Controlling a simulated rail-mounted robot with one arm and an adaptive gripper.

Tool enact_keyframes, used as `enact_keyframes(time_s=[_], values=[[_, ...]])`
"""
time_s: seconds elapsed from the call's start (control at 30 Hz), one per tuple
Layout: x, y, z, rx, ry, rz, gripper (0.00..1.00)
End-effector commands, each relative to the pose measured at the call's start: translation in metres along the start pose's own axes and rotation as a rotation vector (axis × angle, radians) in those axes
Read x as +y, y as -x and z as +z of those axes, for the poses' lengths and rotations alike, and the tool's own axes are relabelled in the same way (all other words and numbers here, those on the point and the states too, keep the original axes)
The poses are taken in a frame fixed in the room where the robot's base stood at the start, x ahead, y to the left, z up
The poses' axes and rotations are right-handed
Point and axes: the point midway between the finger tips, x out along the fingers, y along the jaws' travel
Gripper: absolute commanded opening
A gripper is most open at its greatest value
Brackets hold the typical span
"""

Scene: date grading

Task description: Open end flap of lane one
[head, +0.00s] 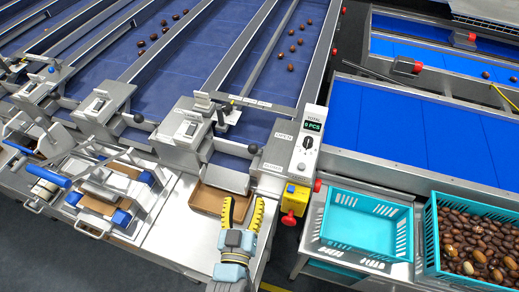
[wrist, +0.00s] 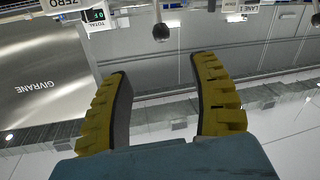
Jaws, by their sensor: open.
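The lane end nearest the counter post has a grey metal flap (head: 226,179), over a brown cardboard tray (head: 209,199). A black ball knob (head: 254,149) on a rod sits just above the flap; a dark ball knob also shows at the top of the wrist view (wrist: 161,32). A small label (head: 285,137) by the lane is too small to read surely.
A counter post (head: 307,145) reading 0 PCS stands right of the lane, with a yellow-and-red switch box (head: 294,200) below. An empty turquoise crate (head: 366,225) and a date-filled one (head: 430,235) stand right. Metal clamp fixtures (head: 100,195) crowd the left.

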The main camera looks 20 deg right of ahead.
Motion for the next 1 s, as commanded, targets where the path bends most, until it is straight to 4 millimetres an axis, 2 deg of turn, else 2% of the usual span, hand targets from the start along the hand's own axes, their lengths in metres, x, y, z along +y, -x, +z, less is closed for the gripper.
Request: enact_keyframes(time_s=[0.37, 1.0], values=[[0.000, -0.026, -0.002, 0.002, 0.003, 0.000, 0.62], [0.000, -0.107, -0.002, 0.001, 0.001, -0.001, 0.62]])
